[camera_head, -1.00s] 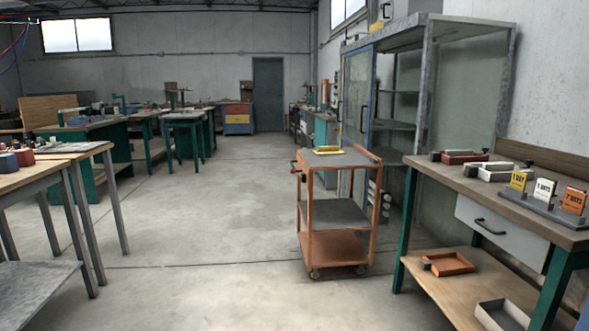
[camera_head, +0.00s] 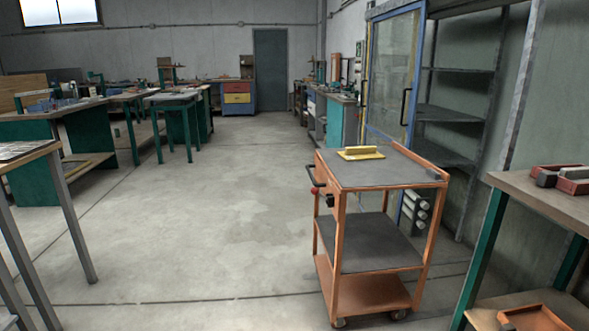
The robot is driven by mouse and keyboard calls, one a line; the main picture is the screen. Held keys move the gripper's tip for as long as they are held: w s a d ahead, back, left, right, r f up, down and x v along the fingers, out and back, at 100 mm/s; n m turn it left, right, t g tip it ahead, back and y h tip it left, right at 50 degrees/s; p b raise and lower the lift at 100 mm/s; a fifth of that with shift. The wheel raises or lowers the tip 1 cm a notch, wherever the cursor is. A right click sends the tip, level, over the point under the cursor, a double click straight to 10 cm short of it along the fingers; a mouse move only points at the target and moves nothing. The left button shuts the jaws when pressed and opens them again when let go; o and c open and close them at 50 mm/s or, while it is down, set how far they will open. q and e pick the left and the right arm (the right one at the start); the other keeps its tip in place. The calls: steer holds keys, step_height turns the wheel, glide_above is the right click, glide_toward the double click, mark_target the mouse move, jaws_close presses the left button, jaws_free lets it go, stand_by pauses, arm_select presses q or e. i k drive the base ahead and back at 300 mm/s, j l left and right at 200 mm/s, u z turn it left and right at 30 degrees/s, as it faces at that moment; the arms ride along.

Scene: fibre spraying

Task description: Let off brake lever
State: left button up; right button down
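An orange cart (camera_head: 381,192) with dark shelf tops stands right of centre on the concrete floor. On its left side, near the top, is a dark handle (camera_head: 314,176). Just below it is a small lever with a red knob (camera_head: 315,191), which looks like the brake lever. Its exact position is too small to tell. A yellow object (camera_head: 361,153) lies on the cart's top. Neither of my grippers is in view.
A workbench (camera_head: 545,196) stands close at the right, with a metal cabinet (camera_head: 388,75) behind the cart. A table (camera_head: 28,152) edges in at the left. Green benches (camera_head: 40,133) stand farther back left. The floor (camera_head: 190,235) left of the cart is clear.

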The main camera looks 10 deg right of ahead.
mark_target(314, 190)
steer(key=i+l+u, duration=0.1)
steer(key=i, duration=0.45)
steer(key=i+l+u, duration=0.1)
steer(key=i, duration=0.4)
steer(key=i+l+u, duration=0.1)
steer(key=i+l, duration=0.15)
steer(key=i, duration=0.25)
